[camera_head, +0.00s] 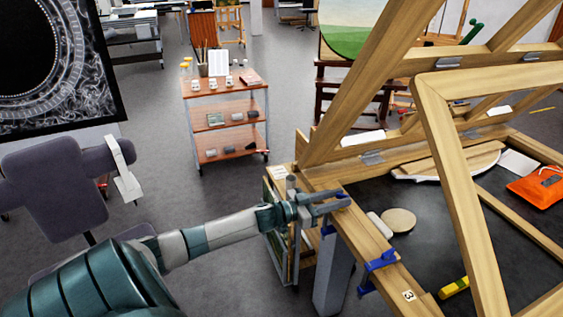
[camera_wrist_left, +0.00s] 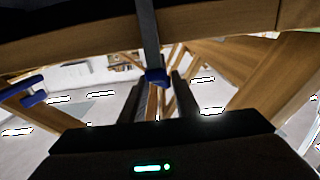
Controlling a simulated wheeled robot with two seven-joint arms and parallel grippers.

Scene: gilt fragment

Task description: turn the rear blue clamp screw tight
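The rear blue clamp (camera_head: 328,230) sits on the wooden frame's near-left rail, mostly hidden by my left gripper. My left gripper (camera_head: 338,200) is at this clamp, reaching over the rail. In the left wrist view, the clamp's blue end (camera_wrist_left: 155,76) with its grey metal bar (camera_wrist_left: 148,35) lies in line with the gap between my two dark fingers (camera_wrist_left: 158,98). The fingers stand apart; I cannot tell whether they touch it. The screw itself is not clearly visible. A second blue clamp (camera_head: 378,262) is nearer on the same rail. My right gripper is not in view.
The wooden rail (camera_head: 365,235) and slanted easel beams (camera_head: 455,170) crowd the space right of my gripper. A round beige disc (camera_head: 398,220) and an orange pouch (camera_head: 538,188) lie on the dark surface. A trolley (camera_head: 225,110) stands behind on open floor.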

